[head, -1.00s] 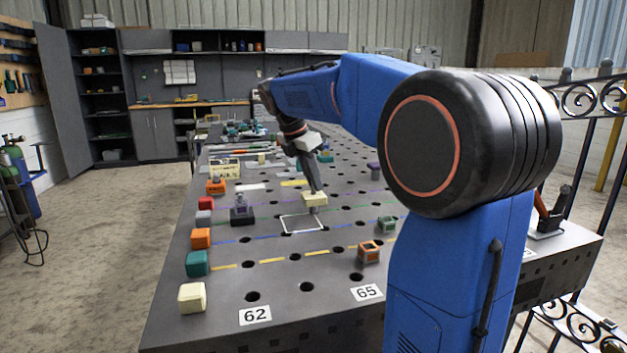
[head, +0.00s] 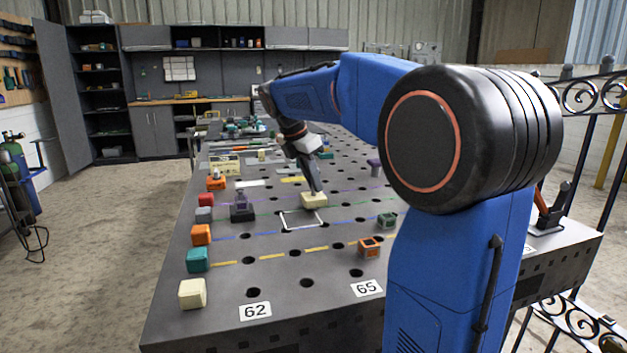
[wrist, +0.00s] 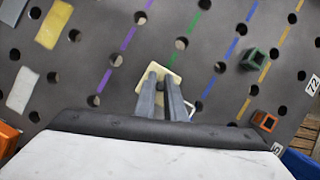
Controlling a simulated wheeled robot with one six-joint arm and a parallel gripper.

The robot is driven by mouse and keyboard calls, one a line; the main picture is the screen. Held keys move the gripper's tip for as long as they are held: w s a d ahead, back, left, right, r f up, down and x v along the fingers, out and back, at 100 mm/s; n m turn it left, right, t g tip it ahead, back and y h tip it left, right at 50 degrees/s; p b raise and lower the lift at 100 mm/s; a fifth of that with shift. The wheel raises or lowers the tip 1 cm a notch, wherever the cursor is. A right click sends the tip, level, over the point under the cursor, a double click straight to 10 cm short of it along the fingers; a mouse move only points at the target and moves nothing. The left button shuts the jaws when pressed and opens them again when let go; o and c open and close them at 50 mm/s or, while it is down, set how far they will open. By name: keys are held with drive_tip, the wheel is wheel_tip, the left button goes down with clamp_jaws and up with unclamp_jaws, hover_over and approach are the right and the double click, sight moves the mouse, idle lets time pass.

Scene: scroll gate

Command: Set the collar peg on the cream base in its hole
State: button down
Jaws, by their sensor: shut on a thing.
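The cream base (head: 314,200) of the collar peg shows as a pale block beneath my gripper (head: 316,190) in the head view. My gripper is shut on the piece, and its fingers come down from above. The base looks level and low at the table surface, by the far right corner of a white outlined square (head: 286,229). No shank shows below it, and the hole under it is hidden. In the wrist view, the cream base (wrist: 173,78) lies partly under the two fingers (wrist: 166,84). I cannot tell whether it touches the table.
A dark block with an upright peg (head: 241,207) stands to the left. Orange (head: 369,246) and green (head: 387,220) hollow blocks sit to the right. A cream cube (head: 192,293) and other coloured cubes line the left edge. The grey table (head: 330,325) has many holes.

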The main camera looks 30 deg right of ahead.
drive_tip(key=shift+f, duration=0.65)
drive_tip(key=c, duration=1.7)
unclamp_jaws()
drive_tip(key=shift+c, duration=0.2)
drive_tip(key=v, duration=1.7)
drive_tip(key=shift+a+r, duration=0.15)
